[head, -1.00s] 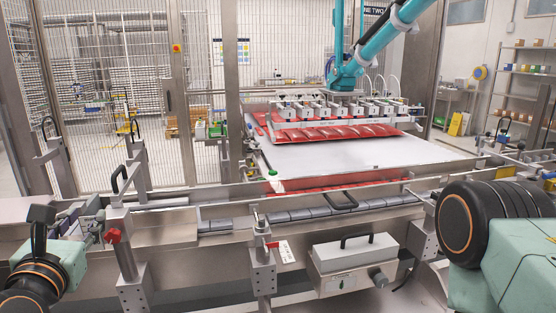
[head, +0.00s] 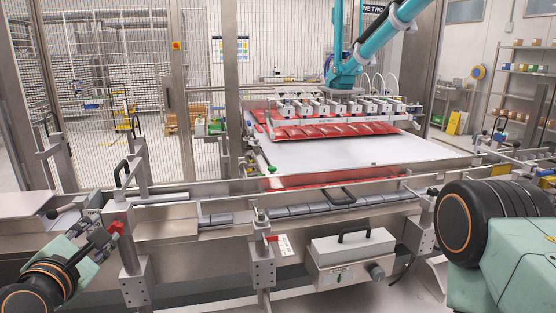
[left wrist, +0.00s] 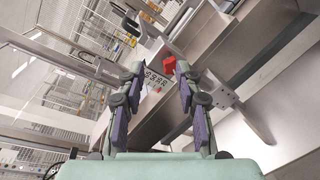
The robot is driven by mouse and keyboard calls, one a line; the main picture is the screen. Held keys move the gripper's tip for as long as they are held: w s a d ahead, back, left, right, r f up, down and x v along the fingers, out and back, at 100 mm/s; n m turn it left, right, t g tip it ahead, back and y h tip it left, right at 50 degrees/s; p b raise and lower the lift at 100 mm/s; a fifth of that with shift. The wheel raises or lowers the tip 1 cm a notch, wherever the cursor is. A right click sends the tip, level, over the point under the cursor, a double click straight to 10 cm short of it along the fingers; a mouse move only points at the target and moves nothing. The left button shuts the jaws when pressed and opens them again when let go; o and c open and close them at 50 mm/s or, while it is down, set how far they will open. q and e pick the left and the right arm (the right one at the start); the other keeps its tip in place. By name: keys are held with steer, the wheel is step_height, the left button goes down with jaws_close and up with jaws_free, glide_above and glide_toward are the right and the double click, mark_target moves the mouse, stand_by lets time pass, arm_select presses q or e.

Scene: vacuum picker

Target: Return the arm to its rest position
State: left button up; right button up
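My left gripper (head: 104,238) is at the lower left of the head view, tilted up to the right near a red clamp lever (head: 116,229) on the machine's front frame. In the left wrist view its two fingers (left wrist: 154,70) stand apart with nothing between them. The red lever also shows there (left wrist: 170,64), beyond the fingertips. I cannot tell whether gripper and frame touch. A black and mint part of my right arm shows at the right of the head view; its gripper is hidden from view.
The machine's metal front rail (head: 180,205) with upright posts runs across in front of me. A grey box with a black handle (head: 352,250) hangs on its front. Behind it, a vacuum picker (head: 335,108) holds red packs over a white table (head: 370,152). A wire fence stands behind.

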arm_select(q)
steer(key=s+d+f+m+g+h+b, duration=0.1)
steer(key=s+d+f+m+g, duration=0.15)
steer(key=f+m, duration=0.45)
steer(key=s+d+f+m+g+h+b, duration=0.1)
steer(key=s+d+f+m+g, duration=0.15)
steer(key=f+m, duration=0.45)
steer(key=s+d+f+m+g+h+b, duration=0.1)
steer(key=s+d+f+m+g, duration=0.25)
steer(key=f, duration=0.55)
steer(key=s+d+f+m+g+b, duration=0.1)
steer(key=s+f+m+g+b, duration=0.3)
steer(key=s+f, duration=1.5)
steer(key=s+m+g, duration=0.3)
steer(key=s+m, duration=0.1)
steer(key=m, duration=0.1)
steer(key=shift+s+f, duration=0.3)
steer(key=shift+w+m+g, duration=0.1)
steer(key=shift+m+g, duration=0.15)
